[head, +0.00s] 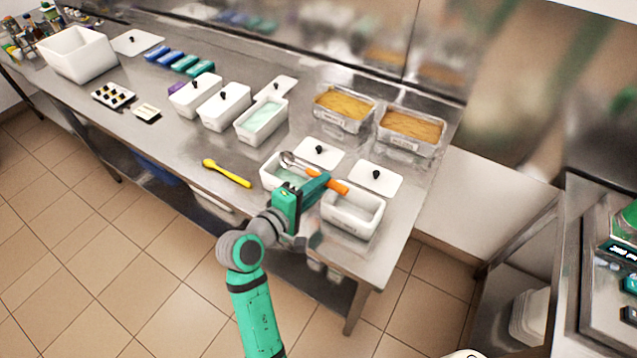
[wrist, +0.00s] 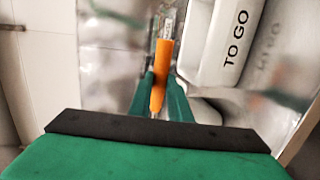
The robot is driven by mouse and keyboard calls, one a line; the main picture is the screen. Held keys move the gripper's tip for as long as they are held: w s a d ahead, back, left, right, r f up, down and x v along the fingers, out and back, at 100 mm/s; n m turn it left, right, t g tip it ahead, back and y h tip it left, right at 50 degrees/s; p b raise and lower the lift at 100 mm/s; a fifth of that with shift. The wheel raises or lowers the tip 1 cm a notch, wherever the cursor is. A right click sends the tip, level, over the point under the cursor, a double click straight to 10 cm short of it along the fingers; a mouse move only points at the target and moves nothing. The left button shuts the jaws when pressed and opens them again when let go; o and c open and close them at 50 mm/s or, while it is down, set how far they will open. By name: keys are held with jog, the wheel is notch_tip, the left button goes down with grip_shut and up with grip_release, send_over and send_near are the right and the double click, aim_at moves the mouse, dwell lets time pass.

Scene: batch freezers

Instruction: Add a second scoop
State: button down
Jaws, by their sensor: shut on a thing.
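My gripper (head: 318,184) is shut on the orange handle of a metal scoop (head: 338,186). In the wrist view the orange handle (wrist: 161,75) stands between the two green fingers. The scoop's metal bowl end points left, over an open white tub (head: 271,178) with pale mint-green contents. I cannot tell whether the bowl holds anything. An open white tub (head: 352,222) stands to the right, below the handle; its inside looks pale. In the wrist view its side reads "TO GO" (wrist: 233,45).
Loose white lids with black knobs (head: 376,178) lie behind the tubs. Two clear pans of tan contents (head: 411,128) stand at the back right. Another open mint-filled tub (head: 262,120) is farther left. A yellow spatula (head: 227,173) lies on the steel counter (head: 200,145).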

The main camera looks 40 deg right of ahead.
jog(key=shift+w+d+r+n+g+y, duration=0.1)
jog(key=shift+d+r+g+y, duration=0.25)
jog(key=shift+y, duration=1)
jog(key=shift+w+d+r+n+g+y, duration=0.15)
jog(key=shift+r+g+y, duration=0.4)
jog(key=shift+y, duration=0.85)
jog(key=shift+d+r+n+g+y, duration=0.1)
jog(key=shift+d+r+g+y, duration=0.25)
jog(key=shift+y, duration=1)
jog(key=shift+w+d+r+g+y, duration=0.1)
jog(key=shift+r+g+y, duration=0.1)
jog(key=shift+g+y, duration=0.25)
jog(key=shift+w+d+r+g+y, duration=0.1)
jog(key=shift+d+r+g+y, duration=0.3)
jog(key=shift+y, duration=0.45)
jog(key=shift+w+d+r+g+y, duration=0.15)
jog(key=shift+r+g+y, duration=0.1)
jog(key=shift+r+y, duration=0.45)
jog(key=shift+w+d+r+g+y, duration=0.1)
jog(key=shift+d+r+g+y, duration=0.2)
jog(key=shift+y, duration=0.7)
